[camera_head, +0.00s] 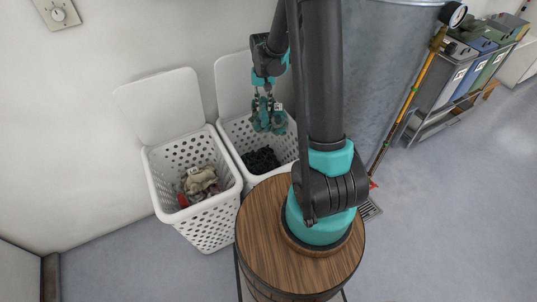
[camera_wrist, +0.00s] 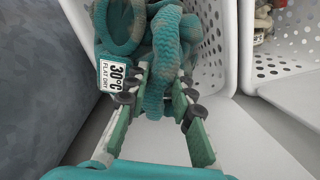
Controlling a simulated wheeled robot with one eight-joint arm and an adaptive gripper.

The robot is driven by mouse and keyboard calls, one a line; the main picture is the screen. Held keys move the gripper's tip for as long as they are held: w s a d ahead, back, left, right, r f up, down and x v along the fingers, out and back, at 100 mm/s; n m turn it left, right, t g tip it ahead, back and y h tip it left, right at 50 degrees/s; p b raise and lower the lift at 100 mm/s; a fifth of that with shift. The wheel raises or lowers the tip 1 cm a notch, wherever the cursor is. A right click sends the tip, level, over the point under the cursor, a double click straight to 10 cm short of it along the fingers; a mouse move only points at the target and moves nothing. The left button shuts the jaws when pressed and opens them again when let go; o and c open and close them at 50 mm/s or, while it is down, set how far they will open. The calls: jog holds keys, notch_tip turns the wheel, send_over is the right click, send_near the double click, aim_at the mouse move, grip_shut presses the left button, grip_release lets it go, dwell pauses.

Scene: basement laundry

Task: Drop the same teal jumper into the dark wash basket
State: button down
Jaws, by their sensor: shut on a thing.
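The teal jumper (camera_head: 268,115) hangs bunched from my gripper (camera_head: 264,97), above the opening of the right-hand basket. In the wrist view the jumper (camera_wrist: 165,45) is pinched between the fingers of my gripper (camera_wrist: 160,98), and a white tag on it reads 30°C, flat dry. The dark wash basket (camera_head: 281,170) is white and perforated, with its lid up and dark clothes (camera_head: 262,160) inside. In the wrist view its perforated wall (camera_wrist: 215,40) shows behind the jumper.
A second white basket (camera_head: 212,222) with beige and red clothes (camera_head: 199,182) stands to the left, lid up. A large grey cylinder (camera_head: 383,70) stands behind my arm. A yellow-handled pole (camera_head: 420,75) leans at its right. Bins on a rack (camera_head: 470,75) stand far right.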

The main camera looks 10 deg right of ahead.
jog(key=shift+f, duration=2.55)
jog(key=c, duration=1.2)
grip_release()
notch_tip(320, 180, up, 12)
jog(key=shift+r, duration=0.1)
